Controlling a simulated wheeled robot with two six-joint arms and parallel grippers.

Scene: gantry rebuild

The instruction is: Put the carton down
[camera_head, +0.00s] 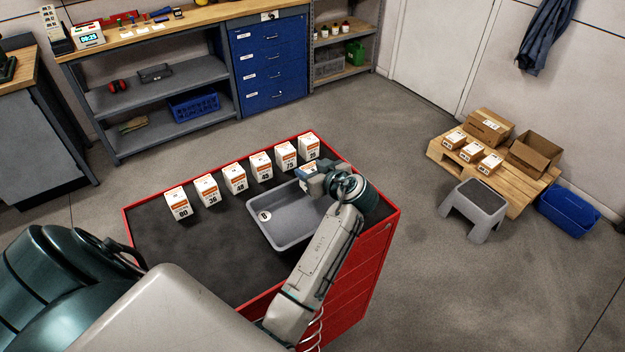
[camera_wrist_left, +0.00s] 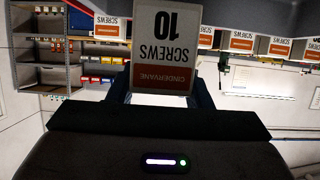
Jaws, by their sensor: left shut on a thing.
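My left gripper (camera_head: 313,184) is shut on a white and orange carton (camera_wrist_left: 166,45) marked SCREWS 10, seen close up between the fingers in the left wrist view. That view is upside down. In the head view the carton is mostly hidden by the gripper, over the far right of a grey tray (camera_head: 283,222). I cannot tell whether the carton touches anything below. My right gripper is not in view.
The tray has a round B label and sits on a red cabinet (camera_head: 160,244) with a dark top. Several numbered cartons (camera_head: 235,178) stand in a row along its back edge. The top's left part is clear. A pallet (camera_head: 512,196) and grey step stool (camera_head: 474,204) stand at right.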

